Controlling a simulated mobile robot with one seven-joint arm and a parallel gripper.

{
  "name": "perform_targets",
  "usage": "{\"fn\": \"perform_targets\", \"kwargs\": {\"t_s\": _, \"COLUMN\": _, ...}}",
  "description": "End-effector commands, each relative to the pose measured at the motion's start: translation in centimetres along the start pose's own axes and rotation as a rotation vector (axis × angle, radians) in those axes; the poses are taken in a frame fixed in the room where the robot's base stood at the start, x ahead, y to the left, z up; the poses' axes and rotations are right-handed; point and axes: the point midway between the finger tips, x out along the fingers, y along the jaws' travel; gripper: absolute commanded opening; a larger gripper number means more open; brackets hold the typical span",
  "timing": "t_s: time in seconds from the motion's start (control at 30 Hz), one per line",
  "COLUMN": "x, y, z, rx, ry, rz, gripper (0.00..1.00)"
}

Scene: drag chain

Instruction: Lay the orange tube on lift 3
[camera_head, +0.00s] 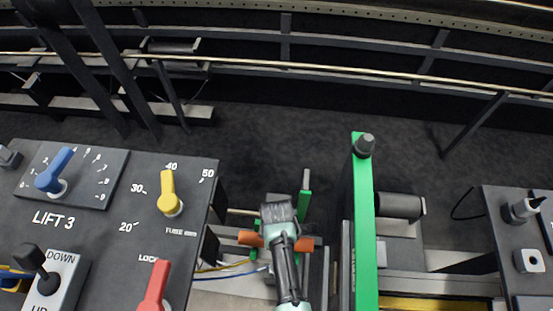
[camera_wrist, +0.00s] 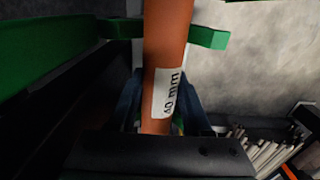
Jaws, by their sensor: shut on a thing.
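The orange tube (camera_head: 250,238) lies crosswise under my arm in the head view, its two ends showing on either side. In the wrist view the tube (camera_wrist: 166,45) runs up from between my fingers and carries a white label reading in mm. My gripper (camera_head: 278,214) is shut on the tube; its dark fingers (camera_wrist: 163,112) flank it in the wrist view. Green brackets (camera_wrist: 208,38) show on both sides of the tube there. Whether the tube rests on them cannot be told. The LIFT 3 panel (camera_head: 120,240) stands at the left.
The panel has a blue knob (camera_head: 54,172), a yellow knob (camera_head: 169,195), a red lever (camera_head: 155,287) and a black UP/DOWN lever (camera_head: 34,260). A tall green bar (camera_head: 363,230) stands close right of my gripper. Another dark panel (camera_head: 510,250) is at far right. Rails cross the back.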

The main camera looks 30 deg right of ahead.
Motion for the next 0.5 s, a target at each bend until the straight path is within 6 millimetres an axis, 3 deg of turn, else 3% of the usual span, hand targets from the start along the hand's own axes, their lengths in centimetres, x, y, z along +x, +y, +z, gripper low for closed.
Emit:
{"fn": "perform_targets", "kwargs": {"t_s": 0.17, "x": -0.07, "y": 0.07, "z": -0.02, "rx": 0.0, "ry": 0.0, "rz": 0.002, "gripper": 0.0}}
{"fn": "perform_targets", "kwargs": {"t_s": 0.2, "x": -0.07, "y": 0.07, "z": -0.02, "rx": 0.0, "ry": 0.0, "rz": 0.001, "gripper": 0.51}}
{"fn": "perform_targets", "kwargs": {"t_s": 0.4, "x": -0.06, "y": 0.05, "z": -0.02, "rx": 0.0, "ry": 0.0, "rz": 0.001, "gripper": 0.84}}
{"fn": "perform_targets", "kwargs": {"t_s": 0.5, "x": -0.05, "y": 0.05, "z": -0.01, "rx": 0.0, "ry": 0.0, "rz": 0.001, "gripper": 0.84}}
